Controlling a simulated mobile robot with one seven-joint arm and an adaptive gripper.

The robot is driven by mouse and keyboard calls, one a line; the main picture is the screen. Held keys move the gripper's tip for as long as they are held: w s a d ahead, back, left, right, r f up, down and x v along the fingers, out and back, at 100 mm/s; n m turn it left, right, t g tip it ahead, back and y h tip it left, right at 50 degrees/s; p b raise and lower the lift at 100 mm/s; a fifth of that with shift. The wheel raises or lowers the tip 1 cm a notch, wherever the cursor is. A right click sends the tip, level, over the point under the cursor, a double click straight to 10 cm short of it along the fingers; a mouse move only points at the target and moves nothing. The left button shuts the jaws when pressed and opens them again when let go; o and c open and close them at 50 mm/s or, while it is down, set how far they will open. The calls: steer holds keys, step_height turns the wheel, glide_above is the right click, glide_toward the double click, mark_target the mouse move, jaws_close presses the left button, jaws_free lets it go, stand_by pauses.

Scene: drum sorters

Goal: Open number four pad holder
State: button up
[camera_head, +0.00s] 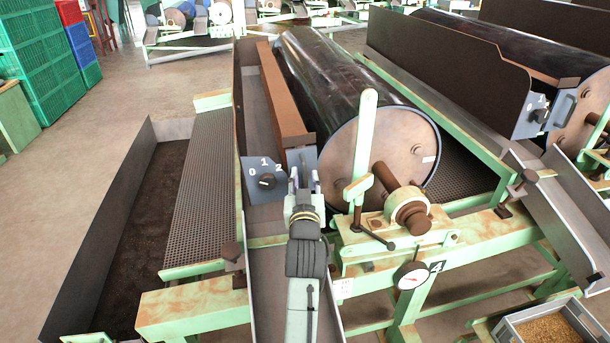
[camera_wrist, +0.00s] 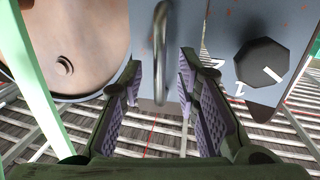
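The drum sorter marked 4 (camera_head: 436,267) stands in front of me. At its front end, left of the round drum face (camera_head: 385,150), is a grey-blue panel (camera_head: 301,156), which I take to be the pad holder's end. The panel's looped metal handle (camera_wrist: 157,45) shows in the wrist view; my gripper hides it in the head view. My gripper (camera_head: 303,180) is in front of the panel. In the wrist view my gripper (camera_wrist: 160,75) is open, with one finger on each side of the handle and gaps between.
A dial plate with a black knob (camera_head: 267,181) marked 0, 1, 2 is just left of my gripper. A green upright lever (camera_head: 364,140) stands close on the right. A second sorter (camera_head: 545,55) is farther right. Open floor (camera_head: 60,180) lies left.

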steer(key=shift+w, duration=0.35)
steer(key=shift+c, duration=0.4)
jaws_close()
stand_by(0.4)
